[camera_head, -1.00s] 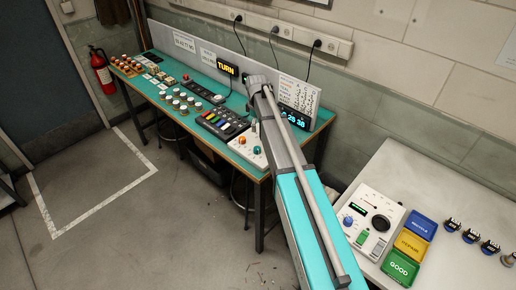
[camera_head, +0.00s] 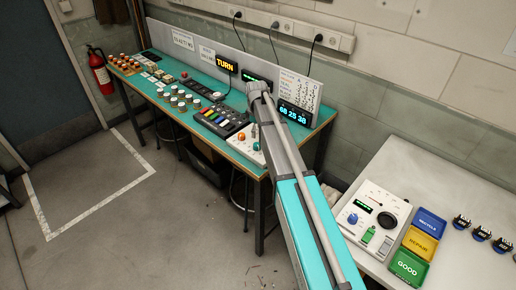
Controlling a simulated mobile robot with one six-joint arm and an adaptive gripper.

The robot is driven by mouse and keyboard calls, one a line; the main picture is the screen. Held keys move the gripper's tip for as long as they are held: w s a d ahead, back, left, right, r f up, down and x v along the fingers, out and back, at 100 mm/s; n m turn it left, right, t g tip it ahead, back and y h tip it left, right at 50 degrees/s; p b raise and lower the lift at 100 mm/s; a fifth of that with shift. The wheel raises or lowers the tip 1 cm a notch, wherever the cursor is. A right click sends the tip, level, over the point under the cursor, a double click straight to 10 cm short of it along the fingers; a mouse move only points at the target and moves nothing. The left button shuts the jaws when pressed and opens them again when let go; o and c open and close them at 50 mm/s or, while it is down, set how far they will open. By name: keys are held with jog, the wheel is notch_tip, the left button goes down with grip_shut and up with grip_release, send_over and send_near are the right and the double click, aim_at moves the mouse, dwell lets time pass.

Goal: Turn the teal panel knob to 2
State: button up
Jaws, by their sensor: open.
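The teal knob (camera_head: 256,146) sits on a sloped white panel (camera_head: 246,153) at the front right of the teal-topped bench. An orange knob (camera_head: 242,138) is to its left. My arm crosses in front of the panel's right part. My gripper (camera_head: 254,131) is mostly hidden behind my arm; only a small grey part shows, just above the teal knob. I cannot tell whether it touches the knob. The knob's pointer and scale marks are too small to read.
A lit sign (camera_head: 227,64) reads TURN. A digit display (camera_head: 295,113) stands under a printed chart (camera_head: 300,90). Left of the panel is a box with coloured keys (camera_head: 222,121). A white table (camera_head: 440,180) at right holds a meter box (camera_head: 372,220) and coloured trays.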

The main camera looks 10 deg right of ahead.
aim_at(257, 144)
jog(key=shift+f+b, duration=3.6)
jog(key=shift+f, duration=0.35)
jog(key=c, duration=1)
jog(key=shift+d, duration=0.3)
jog(key=shift+c, duration=0.8)
jog(key=shift+a, duration=0.25)
